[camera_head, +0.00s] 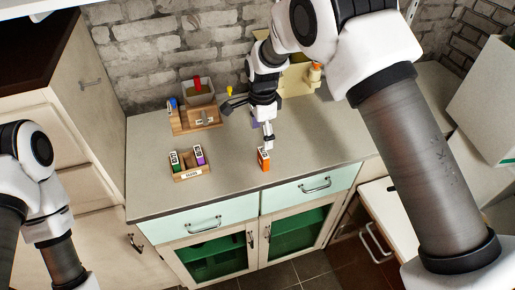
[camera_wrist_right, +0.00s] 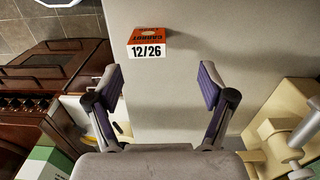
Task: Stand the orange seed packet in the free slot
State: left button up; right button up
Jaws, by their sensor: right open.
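The orange seed packet (camera_head: 264,161) stands upright on the counter, near its front edge. In the right wrist view the packet (camera_wrist_right: 150,35) shows orange with a white "12/26" label, beyond the fingertips. My right gripper (camera_head: 268,141) is open and empty, just behind the packet; its two fingers also show spread apart in the right wrist view (camera_wrist_right: 160,82). The wooden seed holder (camera_head: 191,175) sits to the left, with a green packet (camera_head: 174,159) at its left and a purple packet (camera_head: 199,155) at its right. The free slot lies between them. My left gripper is out of view.
Behind the holder stands a wooden caddy (camera_head: 196,127) with a grey bin (camera_head: 198,93) and small items. A cream-coloured unit (camera_head: 297,80) stands at the back, partly behind my right arm. The counter (camera_head: 228,172) is clear between holder and orange packet.

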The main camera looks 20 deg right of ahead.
aim_at(264, 152)
jog(key=s+f+p, duration=0.2)
jog(key=shift+s+f+p, duration=0.15)
jog(key=shift+s+p, duration=0.05)
jog(key=shift+p, duration=0.1)
jog(key=f, duration=0.1)
jog(key=f+p, duration=0.1)
jog(key=f, duration=0.2)
jog(key=shift+w+f, duration=0.15)
jog(key=shift+w, duration=0.25)
jog(key=shift+w+f, duration=0.15)
jog(key=shift+s+r, duration=0.3)
jog(key=shift+s, duration=0.1)
jog(key=c, duration=1)
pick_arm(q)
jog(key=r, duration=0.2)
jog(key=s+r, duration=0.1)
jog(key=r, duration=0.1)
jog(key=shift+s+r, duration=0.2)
pick_arm(e)
jog(key=shift+w, duration=0.1)
jog(key=shift+c, duration=0.2)
